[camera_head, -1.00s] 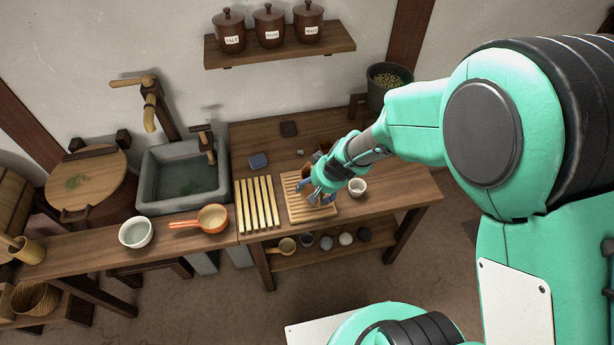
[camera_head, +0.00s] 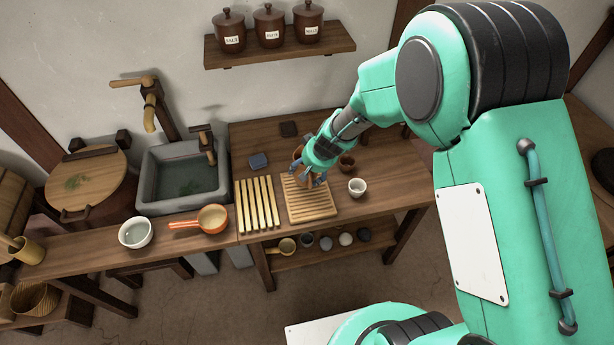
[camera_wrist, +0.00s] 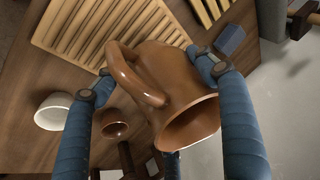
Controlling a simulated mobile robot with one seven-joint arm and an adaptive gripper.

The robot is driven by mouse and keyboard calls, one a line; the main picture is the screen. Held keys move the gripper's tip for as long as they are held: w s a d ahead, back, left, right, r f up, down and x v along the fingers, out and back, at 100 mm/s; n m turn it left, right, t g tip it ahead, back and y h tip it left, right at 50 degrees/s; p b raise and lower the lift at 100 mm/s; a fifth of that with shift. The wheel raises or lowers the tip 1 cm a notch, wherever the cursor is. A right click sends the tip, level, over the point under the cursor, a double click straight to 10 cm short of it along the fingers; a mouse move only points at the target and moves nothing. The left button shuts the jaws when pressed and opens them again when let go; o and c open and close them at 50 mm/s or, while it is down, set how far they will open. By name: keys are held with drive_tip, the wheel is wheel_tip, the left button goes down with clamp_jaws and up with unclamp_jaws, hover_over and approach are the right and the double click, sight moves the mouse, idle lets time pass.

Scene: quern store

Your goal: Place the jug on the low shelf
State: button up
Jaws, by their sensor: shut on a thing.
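The brown glazed jug (camera_wrist: 170,80) fills the middle of the wrist view, tilted in the picture, with its looped handle to the left and its mouth toward the lower right. My gripper (camera_wrist: 153,78) has its blue fingers on both sides of it and is shut on it. In the head view my gripper (camera_head: 313,179) is over the back of the slatted wooden board (camera_head: 312,205), and the jug (camera_head: 298,153) is mostly hidden behind it. I cannot tell if the jug touches the table. The low shelf (camera_head: 310,259) runs under the table and holds several small vessels and round things.
A white cup (camera_head: 357,188) and a small brown bowl (camera_head: 346,162) stand right of the board. Yellowish slats (camera_head: 257,204) lie to its left, with an orange-handled pan (camera_head: 212,218) beyond. The low shelf's front is open beneath the tabletop edge.

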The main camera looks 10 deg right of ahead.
drive_tip(key=shift+f+b, duration=0.65)
drive_tip(key=shift+f, duration=1.1)
drive_tip(key=shift+f, duration=0.15)
drive_tip(key=o, duration=1.5)
drive_tip(key=shift+c, duration=0.2)
drive_tip(key=shift+r, duration=0.4)
drive_tip(key=p+v, duration=0.3)
drive_tip(key=v, duration=0.8)
drive_tip(key=shift+s+r, duration=0.2)
drive_tip(key=shift+d, duration=0.1)
